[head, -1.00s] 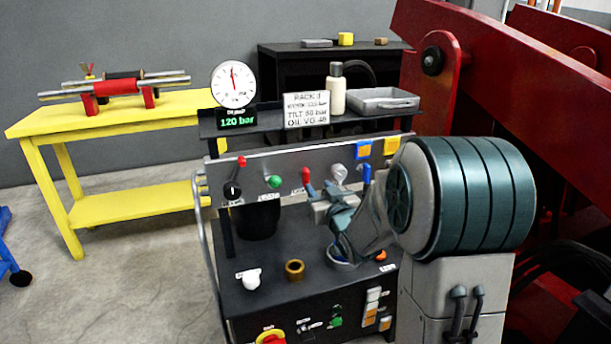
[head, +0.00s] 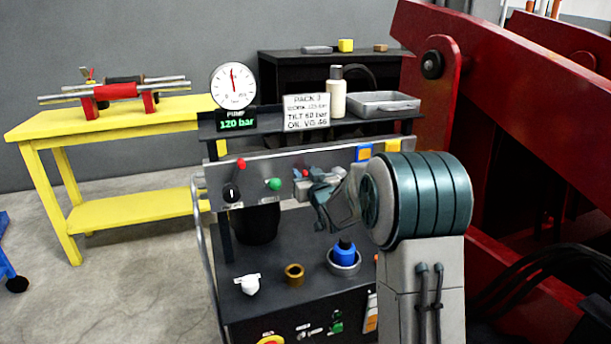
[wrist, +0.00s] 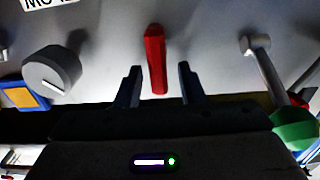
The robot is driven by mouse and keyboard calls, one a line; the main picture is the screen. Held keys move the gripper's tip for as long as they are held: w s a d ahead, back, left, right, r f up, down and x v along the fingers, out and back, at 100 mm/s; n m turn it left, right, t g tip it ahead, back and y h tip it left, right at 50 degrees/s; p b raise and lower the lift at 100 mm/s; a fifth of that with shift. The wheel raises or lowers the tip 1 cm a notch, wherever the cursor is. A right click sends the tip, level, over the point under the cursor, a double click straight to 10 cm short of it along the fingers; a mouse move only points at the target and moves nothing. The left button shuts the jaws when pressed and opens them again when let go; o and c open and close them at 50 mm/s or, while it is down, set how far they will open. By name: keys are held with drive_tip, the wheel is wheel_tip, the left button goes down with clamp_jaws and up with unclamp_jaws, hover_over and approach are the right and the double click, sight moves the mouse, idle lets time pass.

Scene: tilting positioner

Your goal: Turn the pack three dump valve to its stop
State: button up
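A red handle (wrist: 155,60) stands out from the grey control panel (head: 232,172) in the wrist view. No label is readable beside it, so I cannot confirm it is the dump valve. My gripper (wrist: 160,72) is open, with one finger on each side of the handle's lower end. Gaps show on both sides, so it is not clamped. In the head view my gripper (head: 306,186) is at the panel, right of the green knob (head: 273,184), and hides most of what lies behind it.
A grey round knob (wrist: 52,72) and a pale lever (wrist: 262,62) flank the handle. Below the panel, the bench holds a blue-topped part (head: 345,252) in a ring, a brass ring (head: 294,274) and a white fitting (head: 249,285). The gauge display (head: 236,121) reads 120 bar. A red machine frame (head: 520,110) stands right.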

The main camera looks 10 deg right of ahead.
clamp_jaws()
drive_tip(key=m, duration=0.2)
drive_tip(key=d+m, duration=0.1)
drive_tip(key=m, duration=0.1)
drive_tip(key=m+p, duration=0.1)
drive_tip(key=m, duration=0.3)
drive_tip(key=d+f+m+p, duration=0.1)
drive_tip(key=m, duration=0.4)
drive_tip(key=f+m+p, duration=0.1)
drive_tip(key=m+p, duration=0.1)
drive_tip(key=m, duration=0.2)
drive_tip(key=shift+w+d+f+m, duration=0.15)
drive_tip(key=shift+m, duration=0.25)
idle(0.4)
